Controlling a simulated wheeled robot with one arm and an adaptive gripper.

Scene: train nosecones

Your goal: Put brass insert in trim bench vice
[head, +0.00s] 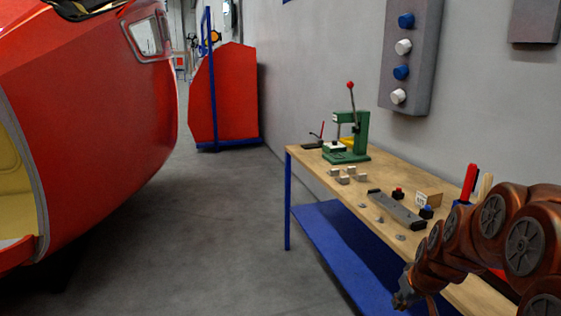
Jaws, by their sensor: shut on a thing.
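My gripper (403,298) is at the lower right, low in front of the bench's near side. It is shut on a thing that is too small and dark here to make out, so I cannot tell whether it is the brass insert. A long grey fixture with dark end blocks (397,210) lies on the wooden bench; it may be the trim bench vice, but I cannot be sure. Its middle looks empty. Several small flat metal pieces (380,220) lie along the bench's front edge.
A blue shelf (330,230) is below. A red train nosecone (90,110) stands left. The grey floor between is clear.

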